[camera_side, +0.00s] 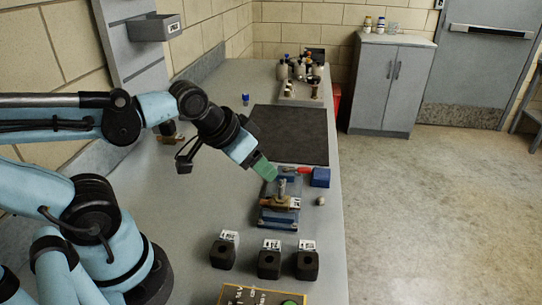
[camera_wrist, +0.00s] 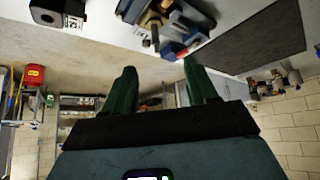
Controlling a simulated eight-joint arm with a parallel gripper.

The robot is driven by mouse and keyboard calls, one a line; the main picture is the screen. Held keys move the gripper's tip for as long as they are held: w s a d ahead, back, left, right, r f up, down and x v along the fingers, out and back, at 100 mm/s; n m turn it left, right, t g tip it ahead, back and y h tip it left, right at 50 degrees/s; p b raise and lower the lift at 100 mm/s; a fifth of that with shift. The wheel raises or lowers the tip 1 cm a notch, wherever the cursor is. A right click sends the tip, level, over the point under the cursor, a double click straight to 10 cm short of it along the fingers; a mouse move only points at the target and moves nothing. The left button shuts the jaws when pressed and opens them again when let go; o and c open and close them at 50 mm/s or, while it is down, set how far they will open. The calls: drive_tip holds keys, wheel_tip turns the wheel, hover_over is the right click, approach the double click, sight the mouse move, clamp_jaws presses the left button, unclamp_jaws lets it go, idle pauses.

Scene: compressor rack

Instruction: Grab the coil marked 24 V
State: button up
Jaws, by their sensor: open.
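Three black block-shaped coils with a hole on top stand in a row near the front of the bench in the side view: a left coil (camera_side: 223,256), a middle coil (camera_side: 269,265) and a right coil (camera_side: 306,266). Each has a white label behind its top; the print is too small to read, so I cannot tell which is 24 V. One coil (camera_wrist: 46,15) shows at the top left of the wrist view, partly cut off. My gripper (camera_side: 266,170), with green fingers, is open and empty above the bench, beyond the coils. Its fingers also show in the wrist view (camera_wrist: 159,66).
A brass valve with an upright stem (camera_side: 282,190) sits on a blue fixture (camera_side: 278,222) between my gripper and the coils. A red-handled tool, a blue block (camera_side: 320,177) and a small round part (camera_side: 320,201) lie nearby. A dark mat (camera_side: 291,133) lies behind. A panel (camera_side: 240,295) is in front.

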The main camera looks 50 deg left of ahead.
drive_tip(key=n+g, duration=0.7)
drive_tip(key=n, duration=0.2)
hover_over(270, 252)
drive_tip(key=f, duration=0.1)
drive_tip(key=shift+f, duration=6)
drive_tip(key=c, duration=0.9)
